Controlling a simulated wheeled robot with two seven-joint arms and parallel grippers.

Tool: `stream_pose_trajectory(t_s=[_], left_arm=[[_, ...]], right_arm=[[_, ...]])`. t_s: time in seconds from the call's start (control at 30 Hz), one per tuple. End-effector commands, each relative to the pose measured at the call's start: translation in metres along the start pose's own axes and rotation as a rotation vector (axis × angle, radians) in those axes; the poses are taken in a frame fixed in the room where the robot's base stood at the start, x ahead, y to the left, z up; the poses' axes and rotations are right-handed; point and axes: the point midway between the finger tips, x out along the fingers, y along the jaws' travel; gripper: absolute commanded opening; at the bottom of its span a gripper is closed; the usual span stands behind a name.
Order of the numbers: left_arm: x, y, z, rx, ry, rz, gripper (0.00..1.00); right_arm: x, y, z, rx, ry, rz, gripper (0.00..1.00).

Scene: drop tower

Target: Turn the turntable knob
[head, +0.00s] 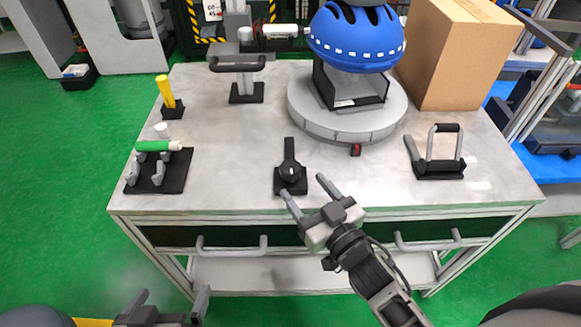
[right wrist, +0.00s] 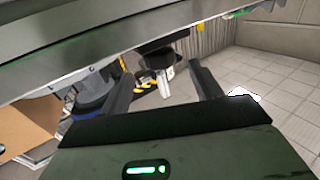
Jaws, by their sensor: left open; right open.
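A black knob (head: 291,172) sits on a black base on the grey table, with a flat black arm reaching back towards the round grey turntable (head: 330,125). The turntable carries a black stand with a blue helmet (head: 355,38). My right gripper (head: 304,185) is open at the table's front edge, just in front of the knob, its fingers pointing at it. In the right wrist view, the picture is upside down and a dark knob shape (right wrist: 158,58) appears between and beyond the open fingers (right wrist: 160,70). Contact is not visible. My left gripper (head: 171,297) is open and empty at the bottom left.
A green-handled fixture (head: 158,147) and a yellow upright handle (head: 166,90) stand at the left. A black-topped T-handle (head: 238,64) is behind. A cardboard box (head: 455,50) and a grey U-handle fixture (head: 440,168) stand at the right. Drawer handles (head: 232,245) protrude below the tabletop.

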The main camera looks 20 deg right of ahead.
Motion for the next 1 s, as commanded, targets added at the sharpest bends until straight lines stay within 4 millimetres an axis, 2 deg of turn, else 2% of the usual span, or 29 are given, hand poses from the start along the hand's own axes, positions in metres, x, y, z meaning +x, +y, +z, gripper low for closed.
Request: stream_pose_trajectory(t_s=[0.3,0.5,0.7,0.97,1.0], left_arm=[[0.000,0.000,0.000,0.001,0.000,0.000,1.00],[0.000,0.000,0.000,0.002,-0.001,0.000,1.00],[0.000,0.000,0.000,0.002,-0.001,0.000,1.00],[0.000,0.000,0.001,0.002,-0.002,0.000,1.00],[0.000,0.000,0.001,0.002,-0.002,0.000,1.00]], right_arm=[[0.042,0.000,-0.001,0.000,0.002,0.000,0.64],[0.060,0.000,0.000,0.001,0.001,0.000,0.64],[0.068,0.000,0.000,0.000,0.001,-0.001,0.64],[0.068,0.000,0.000,0.000,0.000,0.000,0.64],[0.068,0.000,0.000,0.000,0.000,0.000,0.58]])
